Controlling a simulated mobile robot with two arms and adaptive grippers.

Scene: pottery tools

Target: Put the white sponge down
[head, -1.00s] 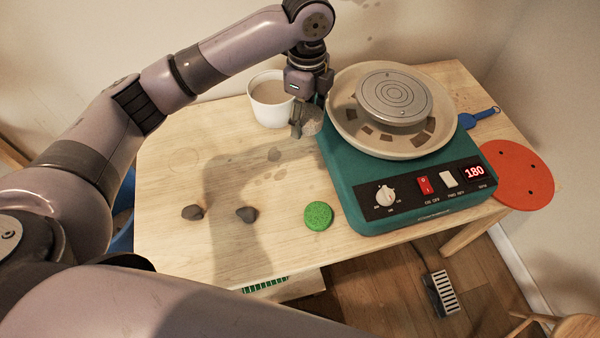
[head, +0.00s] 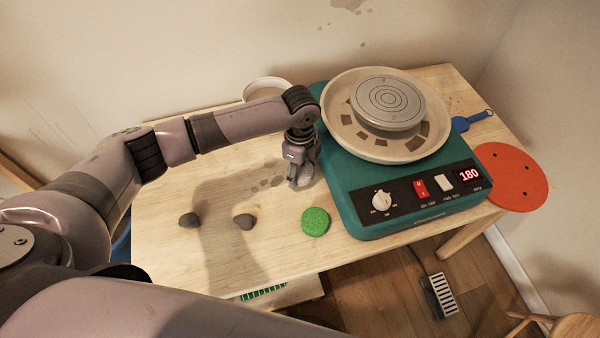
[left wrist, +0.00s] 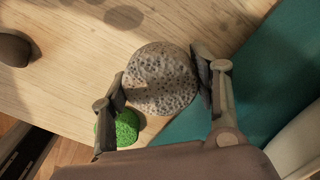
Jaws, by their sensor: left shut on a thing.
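The white sponge (left wrist: 160,80) is a round, greyish-white, porous disc. In the left wrist view it sits between the two fingers of my left gripper (left wrist: 162,85), which is shut on it. In the head view my left gripper (head: 301,182) points down, low over the wooden table (head: 200,270), just left of the teal pottery wheel. The sponge is mostly hidden behind the fingers there. I cannot tell whether it touches the table. My right gripper is not in view.
A green sponge (head: 315,222) lies close in front of the gripper, beside the pottery wheel (head: 348,180). Two dark clay lumps (head: 189,220) (head: 244,221) lie to the left. A white cup (head: 266,86) stands behind my arm. Bare table lies between the lumps and the gripper.

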